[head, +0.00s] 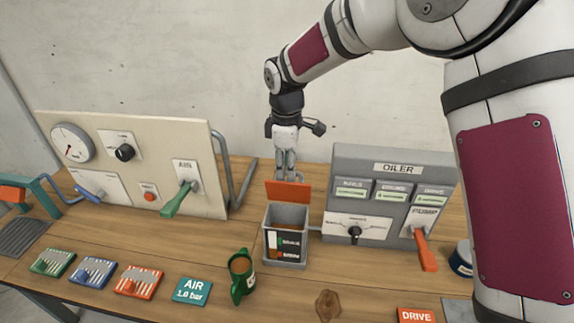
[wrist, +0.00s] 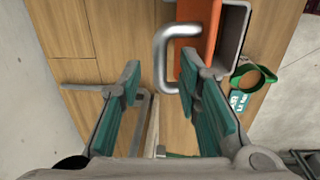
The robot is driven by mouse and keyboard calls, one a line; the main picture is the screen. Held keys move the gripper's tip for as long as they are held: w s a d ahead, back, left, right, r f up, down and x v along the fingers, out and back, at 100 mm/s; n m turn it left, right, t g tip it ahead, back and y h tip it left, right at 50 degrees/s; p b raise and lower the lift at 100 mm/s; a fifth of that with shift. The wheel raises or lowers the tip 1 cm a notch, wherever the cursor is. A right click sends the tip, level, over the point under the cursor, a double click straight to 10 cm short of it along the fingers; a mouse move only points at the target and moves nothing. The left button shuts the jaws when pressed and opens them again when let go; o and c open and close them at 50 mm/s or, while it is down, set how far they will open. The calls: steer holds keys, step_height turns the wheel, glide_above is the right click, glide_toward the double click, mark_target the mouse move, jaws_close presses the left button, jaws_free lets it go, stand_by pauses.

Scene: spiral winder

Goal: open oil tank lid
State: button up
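The oil tank (head: 286,255) is a small grey open-topped box with a level window on the front, on the wooden table. Its orange lid (head: 288,191) stands raised at the tank's back edge, and the inside of the tank shows. In the wrist view the lid (wrist: 196,40) appears as an orange strip with a silver bar handle (wrist: 161,55) on its left. My gripper (head: 287,174) points down just behind the lid. In the wrist view its teal-padded fingers (wrist: 160,66) are apart, with the handle in line with the gap. I cannot tell whether a finger touches it.
The grey oiler panel (head: 388,160) with an orange lever stands close right of the tank. A beige gauge panel (head: 135,160) stands left. Table between the beige panel and tank is clear.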

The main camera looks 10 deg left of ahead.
steer(key=shift+c, duration=0.2)
jaws_close()
steer(key=shift+w+f, duration=0.1)
steer(key=shift+w, duration=0.05)
